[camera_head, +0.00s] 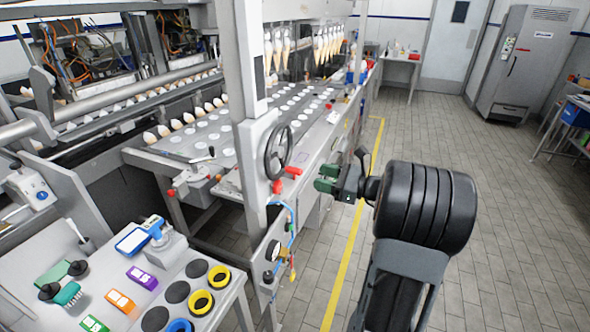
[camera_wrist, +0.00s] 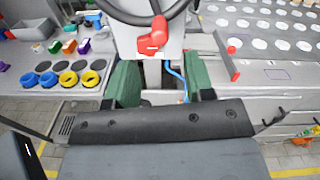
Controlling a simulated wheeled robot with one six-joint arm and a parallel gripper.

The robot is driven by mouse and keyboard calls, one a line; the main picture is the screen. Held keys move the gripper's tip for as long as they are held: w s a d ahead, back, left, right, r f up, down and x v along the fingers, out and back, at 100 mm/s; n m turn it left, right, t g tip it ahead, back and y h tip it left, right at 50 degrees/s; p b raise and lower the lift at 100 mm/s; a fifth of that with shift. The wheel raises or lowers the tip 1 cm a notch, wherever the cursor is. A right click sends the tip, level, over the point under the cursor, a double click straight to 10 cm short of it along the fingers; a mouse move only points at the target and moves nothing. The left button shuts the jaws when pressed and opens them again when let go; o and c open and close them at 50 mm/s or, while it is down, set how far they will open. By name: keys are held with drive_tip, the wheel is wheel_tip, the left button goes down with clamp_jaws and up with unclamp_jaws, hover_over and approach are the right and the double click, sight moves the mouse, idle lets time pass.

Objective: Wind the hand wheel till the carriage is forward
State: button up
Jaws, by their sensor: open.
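The black hand wheel (camera_head: 267,155) is on the grey upright at the near end of the cone machine. Its lower rim shows at the top of the wrist view (camera_wrist: 118,14). A red handle (camera_wrist: 153,38) is just beyond my fingers in the wrist view, near the rim. My gripper (camera_head: 326,178), with green finger pads, is right of the wheel at about the height of its lower rim. It is open and empty, its pads apart (camera_wrist: 162,72). A plate with white round spots (camera_head: 215,130) lies behind the wheel; I cannot tell which part is the carriage.
A red-tipped lever (camera_wrist: 232,62) is right of my fingers in the wrist view. The tiled floor (camera_head: 420,130) to the right is clear.

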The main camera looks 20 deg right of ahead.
sight(295, 168)
drive_tip(key=p+x, duration=0.1)
drive_tip(key=x, duration=0.7)
drive_tip(key=shift+w+a, duration=0.25)
drive_tip(key=shift+a, duration=0.05)
drive_tip(key=shift+c, duration=0.2)
clamp_jaws()
drive_tip(key=shift+p, duration=0.3)
